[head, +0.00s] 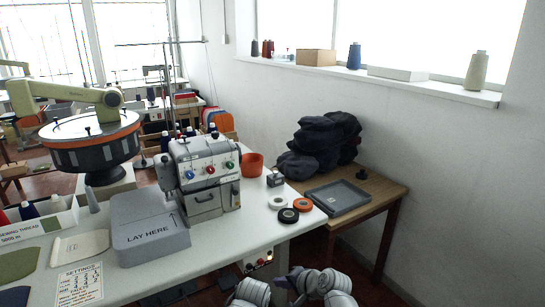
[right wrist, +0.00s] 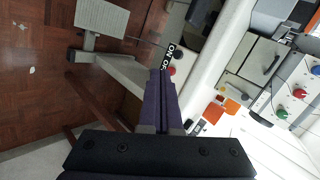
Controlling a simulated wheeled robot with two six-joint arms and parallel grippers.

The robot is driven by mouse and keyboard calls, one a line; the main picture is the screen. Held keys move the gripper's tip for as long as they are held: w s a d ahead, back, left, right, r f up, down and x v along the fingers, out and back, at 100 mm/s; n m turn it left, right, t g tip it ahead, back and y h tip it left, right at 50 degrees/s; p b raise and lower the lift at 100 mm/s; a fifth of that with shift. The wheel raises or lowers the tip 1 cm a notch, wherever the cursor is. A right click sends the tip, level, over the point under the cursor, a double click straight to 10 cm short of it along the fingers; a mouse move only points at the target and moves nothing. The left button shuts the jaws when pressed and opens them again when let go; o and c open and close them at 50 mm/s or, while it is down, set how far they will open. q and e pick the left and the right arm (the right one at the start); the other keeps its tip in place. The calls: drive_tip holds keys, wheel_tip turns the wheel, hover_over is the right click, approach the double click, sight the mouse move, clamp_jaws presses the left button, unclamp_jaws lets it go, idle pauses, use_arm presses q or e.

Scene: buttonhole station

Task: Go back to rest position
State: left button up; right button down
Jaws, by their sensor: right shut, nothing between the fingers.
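My right gripper (right wrist: 162,82) shows in the right wrist view with its two dark fingers together and nothing between them. It is beside the front edge of the white table (right wrist: 218,62), over the floor. In the head view my grey right arm (head: 318,283) is folded at the bottom, below the table's front right corner, and the fingers are hard to make out there. My left gripper is in neither view.
The sewing machine (head: 205,172), grey "LAY HERE" block (head: 150,238) and tape rolls (head: 288,215) are on the white table. A switch box (head: 259,262) hangs under its edge.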

use_arm(q)
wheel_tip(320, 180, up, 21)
drive_tip(key=p, duration=1.8)
use_arm(e)
drive_tip(key=s+d+r+n+g+h, duration=0.3)
drive_tip(key=s+r+n+g+h, duration=0.5)
drive_tip(key=s+r+n, duration=0.3)
drive_tip(key=s+r, duration=0.2)
drive_tip(key=s, duration=0.2)
drive_tip(key=shift+s+n, duration=0.3)
drive_tip(key=shift+n, duration=0.1)
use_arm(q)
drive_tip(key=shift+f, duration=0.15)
